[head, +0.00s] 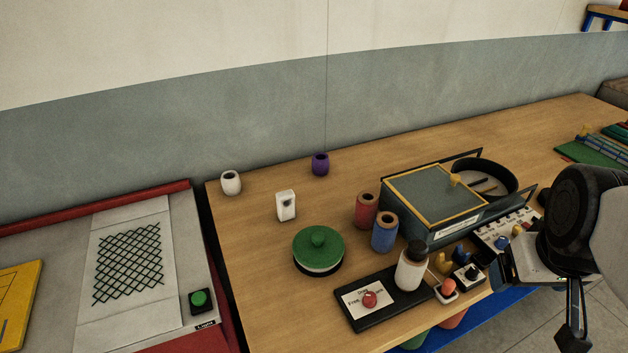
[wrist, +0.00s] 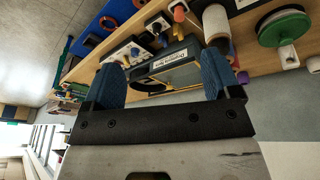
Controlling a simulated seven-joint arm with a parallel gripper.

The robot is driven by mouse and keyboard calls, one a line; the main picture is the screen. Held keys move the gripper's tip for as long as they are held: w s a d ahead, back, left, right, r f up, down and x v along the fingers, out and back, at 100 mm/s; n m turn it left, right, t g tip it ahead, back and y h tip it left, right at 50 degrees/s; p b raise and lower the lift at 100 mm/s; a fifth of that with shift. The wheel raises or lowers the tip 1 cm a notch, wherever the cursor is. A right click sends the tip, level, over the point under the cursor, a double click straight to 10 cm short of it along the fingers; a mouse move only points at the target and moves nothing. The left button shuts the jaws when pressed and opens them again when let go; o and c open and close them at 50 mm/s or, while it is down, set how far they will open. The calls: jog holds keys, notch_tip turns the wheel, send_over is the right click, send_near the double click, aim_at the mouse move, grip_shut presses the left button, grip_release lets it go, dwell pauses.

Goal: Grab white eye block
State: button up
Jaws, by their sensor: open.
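The white eye block (head: 286,205) is a small upright white block with a dark hole near its top. It stands on the wooden table, behind the round green-lidded container (head: 318,250). In the wrist view the block (wrist: 289,56) shows at the right, beside the green lid. My gripper (wrist: 160,72) is open, its two blue fingers spread with nothing held between them. In the head view my arm is at the far right, well away from the block, and the fingertips are not clear there.
A white cup-like piece (head: 230,183) and a purple one (head: 320,164) stand near the block. Red (head: 367,210) and blue (head: 385,231) spools, a bottle (head: 411,267) and a framed box (head: 440,205) lie between my arm and the block. Table left of the green lid is clear.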

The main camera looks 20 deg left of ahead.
jog(key=w+a+f+n+t+y, duration=0.1)
jog(key=w+a+n+t, duration=0.2)
jog(key=w+a+n, duration=0.65)
jog(key=n+t+y, duration=0.3)
jog(key=n+y, duration=0.2)
jog(key=n, duration=1.8)
send_near(287, 198)
jog(key=w+d+r, duration=0.3)
jog(key=w+d, duration=0.2)
jog(key=d, duration=0.6)
jog(key=a+f+n+y, duration=0.1)
jog(key=a+f+n, duration=0.1)
jog(key=a+n, duration=0.1)
jog(key=s+a+f+n+y, duration=0.1)
jog(key=a+f+n, duration=0.1)
jog(key=a+n, duration=0.1)
jog(key=a+f+n+y, duration=0.1)
jog(key=a+f+n, duration=0.1)
jog(key=a, duration=0.3)
jog(key=shift+s+a+f+n, duration=0.1)
jog(key=shift+s+a+n, duration=0.15)
jog(key=shift+s+n, duration=0.25)
jog(key=shift+w, duration=0.15)
jog(key=shift+x, duration=1.25)
jog(key=shift+a, duration=0.1)
jog(key=shift+x, duration=2.55)
